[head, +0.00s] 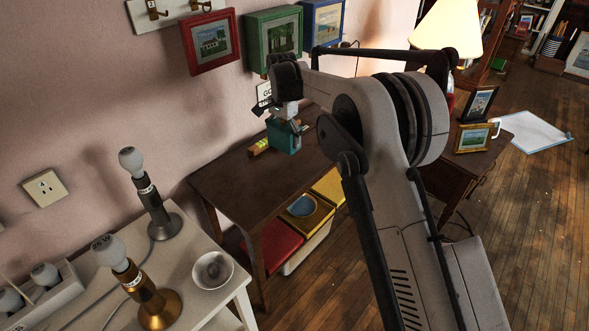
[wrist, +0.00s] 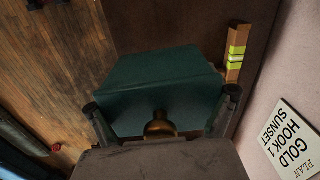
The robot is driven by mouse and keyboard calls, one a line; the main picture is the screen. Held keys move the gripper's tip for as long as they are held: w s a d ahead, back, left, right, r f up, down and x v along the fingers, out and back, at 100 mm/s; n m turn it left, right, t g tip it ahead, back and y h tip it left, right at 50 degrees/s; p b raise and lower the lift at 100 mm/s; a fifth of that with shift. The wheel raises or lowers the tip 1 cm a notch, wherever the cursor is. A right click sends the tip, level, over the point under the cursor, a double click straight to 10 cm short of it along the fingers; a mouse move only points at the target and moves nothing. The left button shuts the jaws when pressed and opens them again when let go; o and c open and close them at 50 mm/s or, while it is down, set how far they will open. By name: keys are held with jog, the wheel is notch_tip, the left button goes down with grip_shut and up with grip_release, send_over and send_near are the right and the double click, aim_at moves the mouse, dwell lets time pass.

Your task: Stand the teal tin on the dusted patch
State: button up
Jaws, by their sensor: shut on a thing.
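The teal tin (head: 283,136) is a box with a brass knob (wrist: 160,125). It is at the dark wooden table (head: 232,183) by the wall in the head view, and fills the middle of the wrist view (wrist: 160,80). My gripper (head: 287,117) is shut on the tin, with one finger at each side in the wrist view. The tin looks upright in the head view. I cannot tell whether its base touches the tabletop. I cannot make out a dusted patch on the table.
A wooden bar with yellow-green bands (head: 259,147) lies left of the tin. A lettered sign (wrist: 291,141) is at the wall. Framed pictures (head: 210,40) hang above. A white table with lamps (head: 160,225) stands at front left. Colored bins (head: 300,207) sit under the wooden table.

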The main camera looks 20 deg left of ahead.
jog(key=s+a, duration=0.2)
jog(key=a, duration=0.5)
send_over(295, 168)
jog(key=shift+m, duration=0.3)
notch_tip(295, 168, down, 7)
jog(key=shift+s+f, duration=0.1)
jog(key=shift+f, duration=1.95)
jog(key=shift+f+b, duration=0.2)
jog(key=shift+b, duration=0.2)
jog(key=o, duration=1.5)
jog(key=shift+c, duration=0.2)
jog(key=shift+r, duration=0.1)
notch_tip(295, 168, up, 12)
jog(key=shift+p, duration=0.45)
